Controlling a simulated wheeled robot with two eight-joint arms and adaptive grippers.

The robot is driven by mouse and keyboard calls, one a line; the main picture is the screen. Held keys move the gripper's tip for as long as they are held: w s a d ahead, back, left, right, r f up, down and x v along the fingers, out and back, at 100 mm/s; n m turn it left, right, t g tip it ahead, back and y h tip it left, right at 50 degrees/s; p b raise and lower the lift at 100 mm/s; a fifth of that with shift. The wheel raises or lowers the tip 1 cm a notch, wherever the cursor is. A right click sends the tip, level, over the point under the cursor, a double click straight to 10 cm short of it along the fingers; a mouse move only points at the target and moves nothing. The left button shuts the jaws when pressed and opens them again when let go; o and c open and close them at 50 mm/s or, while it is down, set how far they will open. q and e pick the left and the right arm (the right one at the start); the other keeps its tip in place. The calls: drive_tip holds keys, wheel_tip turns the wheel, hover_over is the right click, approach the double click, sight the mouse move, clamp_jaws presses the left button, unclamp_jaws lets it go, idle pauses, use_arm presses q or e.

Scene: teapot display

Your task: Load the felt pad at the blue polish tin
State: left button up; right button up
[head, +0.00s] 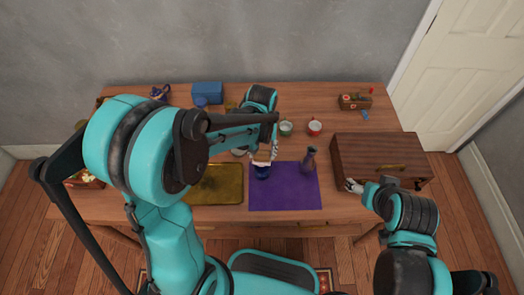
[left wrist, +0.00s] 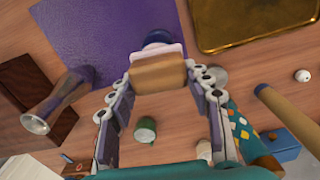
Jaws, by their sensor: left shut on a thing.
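My left gripper (left wrist: 158,85) is shut on the felt pad (left wrist: 158,72), a tan wooden block with a pale pinkish felt face. In the head view the pad (head: 262,162) shows small beneath the left arm, at the upper left of the purple mat. The dark blue tin (head: 262,172) is right at the pad's felt side; in the left wrist view the tin (left wrist: 157,37) is partly hidden behind the pad. I cannot tell whether felt and tin touch. My right gripper (head: 354,186) is by the front of the wooden cabinet; its jaw state is unclear.
A gold tray (head: 222,188) lies left of the mat. A green cup (head: 286,129) and a red-and-white cup (head: 315,128) stand behind. The wooden cabinet (head: 380,153) occupies the right side.

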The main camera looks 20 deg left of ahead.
sight(262, 151)
use_arm(q)
wheel_tip(262, 151, up, 7)
drive_tip(key=p, duration=0.5)
idle(0.3)
drive_tip(key=shift+s+f, duration=0.1)
idle(0.4)
